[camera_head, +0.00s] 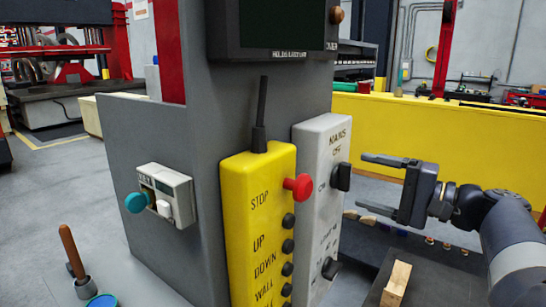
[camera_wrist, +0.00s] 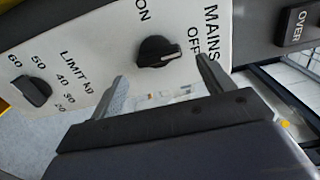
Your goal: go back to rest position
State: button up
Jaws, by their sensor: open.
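My gripper (camera_head: 363,182) is open at the right in the head view, with nothing between its fingers. Its fingers point left toward the white mains panel (camera_head: 318,135). The panel's black MAINS knob (camera_head: 341,177) is just left of the fingertips. In the wrist view the gripper (camera_wrist: 162,70) has its fingers spread on either side below the MAINS knob (camera_wrist: 157,51), apparently clear of it. The knob's pale mark seems to point toward OFF.
A yellow pendant (camera_head: 255,215) with a red stop button (camera_head: 298,187) hangs beside the panel. A black LIMIT knob (camera_wrist: 36,91) is on the same panel. A wooden block (camera_head: 397,283) lies on the dark surface below my arm. A yellow barrier (camera_head: 430,130) stands behind.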

aim_at(350, 177)
jog(key=a+n, duration=0.1)
jog(key=n, duration=0.3)
jog(key=w+a+n+b, duration=0.1)
jog(key=n, duration=0.4)
jog(key=a+n+b, duration=0.1)
jog(key=n, duration=0.3)
jog(key=shift+w+a+r, duration=0.25)
jog(key=shift+w+a, duration=0.05)
jog(key=n+p, duration=0.2)
jog(key=n, duration=0.2)
jog(key=shift+s+n, duration=0.1)
jog(key=shift+n, duration=0.2)
jog(key=shift+s+d+f, duration=0.1)
jog(key=shift+d+f, duration=0.1)
jog(key=shift+s+d+r, duration=0.1)
jog(key=shift+s+d, duration=0.15)
